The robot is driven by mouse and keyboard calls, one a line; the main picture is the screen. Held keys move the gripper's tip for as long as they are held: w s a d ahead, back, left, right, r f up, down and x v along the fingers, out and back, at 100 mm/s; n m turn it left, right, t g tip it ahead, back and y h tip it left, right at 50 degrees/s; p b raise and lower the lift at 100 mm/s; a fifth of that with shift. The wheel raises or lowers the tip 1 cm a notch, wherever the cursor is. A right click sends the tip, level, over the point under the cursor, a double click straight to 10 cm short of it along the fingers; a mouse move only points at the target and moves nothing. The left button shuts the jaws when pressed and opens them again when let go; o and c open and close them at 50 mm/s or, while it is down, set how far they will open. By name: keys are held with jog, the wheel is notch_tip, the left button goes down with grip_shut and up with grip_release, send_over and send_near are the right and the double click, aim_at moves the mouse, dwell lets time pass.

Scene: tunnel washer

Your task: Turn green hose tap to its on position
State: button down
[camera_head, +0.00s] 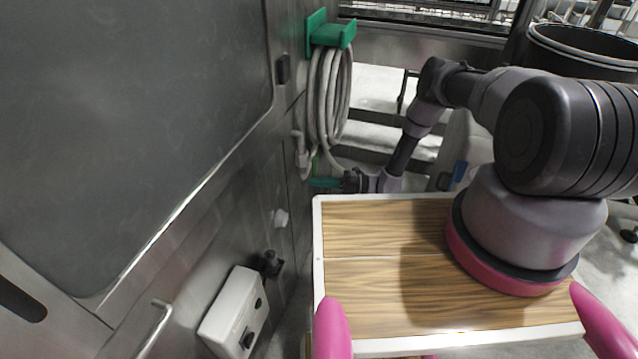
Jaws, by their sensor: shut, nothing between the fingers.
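The green hose tap (325,183) shows as a small green handle low on the steel machine wall, below the coiled hose. My gripper (347,182) is at the right end of this green handle, at about the same height in the picture. The gripper looks small and dark here. It is shut with nothing held. I cannot tell whether its fingers touch the handle. The tap's body and the angle of its handle are partly hidden by the gripper and the hose.
A grey hose (328,95) hangs coiled from a green holder (331,34) above the tap. A white switch box (233,314) and a steel handle (155,328) stick out from the machine wall at lower left. A black bin (585,45) stands at back right.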

jog(key=n, duration=0.1)
jog(key=w+n, duration=0.1)
jog(key=n+h, duration=0.1)
jog(key=shift+w+d+f, duration=0.35)
jog(key=shift+s, duration=0.1)
